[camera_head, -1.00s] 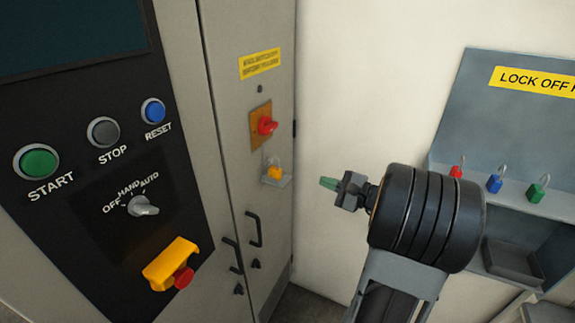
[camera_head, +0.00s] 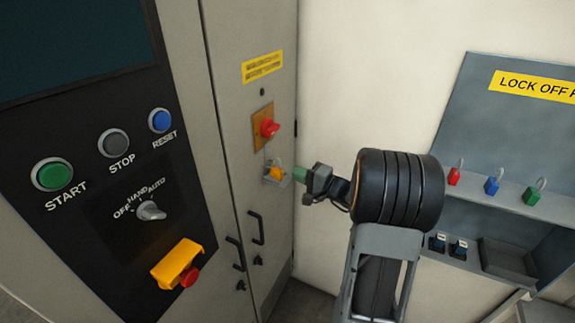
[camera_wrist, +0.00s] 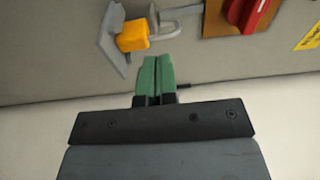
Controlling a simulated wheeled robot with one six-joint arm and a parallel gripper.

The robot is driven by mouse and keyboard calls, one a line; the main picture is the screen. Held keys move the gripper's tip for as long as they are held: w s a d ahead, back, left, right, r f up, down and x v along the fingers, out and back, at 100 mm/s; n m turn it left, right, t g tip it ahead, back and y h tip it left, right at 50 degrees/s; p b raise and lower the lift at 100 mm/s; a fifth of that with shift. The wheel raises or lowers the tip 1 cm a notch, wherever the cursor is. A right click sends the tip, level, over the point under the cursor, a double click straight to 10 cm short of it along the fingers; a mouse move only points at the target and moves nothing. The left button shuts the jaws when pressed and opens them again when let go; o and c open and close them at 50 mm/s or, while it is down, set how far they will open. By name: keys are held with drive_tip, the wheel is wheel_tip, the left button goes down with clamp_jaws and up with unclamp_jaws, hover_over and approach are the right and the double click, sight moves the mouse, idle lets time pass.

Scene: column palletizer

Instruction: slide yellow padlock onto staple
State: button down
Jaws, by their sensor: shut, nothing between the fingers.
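The yellow padlock (camera_head: 277,173) is at the small grey bracket (camera_head: 284,182) below the red rotary switch (camera_head: 269,128) on the cabinet side. In the wrist view the padlock (camera_wrist: 132,36) lies against the bracket plate (camera_wrist: 115,45), its grey shackle reaching right toward the switch (camera_wrist: 247,10). Whether the shackle passes through the staple I cannot tell. My gripper (camera_head: 295,175) has green fingers; in the wrist view the fingers (camera_wrist: 155,60) are together and empty, their tips just short of the padlock, with a small gap.
A grey lock-off board (camera_head: 510,120) at right holds red (camera_head: 454,177), blue (camera_head: 492,185) and green (camera_head: 532,195) padlocks on a shelf. Black door handles (camera_head: 257,228) stick out below the bracket. The control panel (camera_head: 100,190) is at left.

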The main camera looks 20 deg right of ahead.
sight(282, 171)
drive_tip(key=shift+p+x, duration=0.8)
drive_tip(key=shift+x, duration=1.45)
drive_tip(key=shift+f, duration=0.1)
drive_tip(key=shift+w+a+f+b, duration=0.3)
drive_tip(key=shift+w+b, duration=0.15)
drive_tip(key=shift+b, duration=0.65)
drive_tip(key=shift+w+a+r+b, duration=0.25)
drive_tip(key=shift+w+b, duration=0.2)
drive_tip(key=shift+b, duration=0.15)
drive_tip(key=shift+r, duration=0.15)
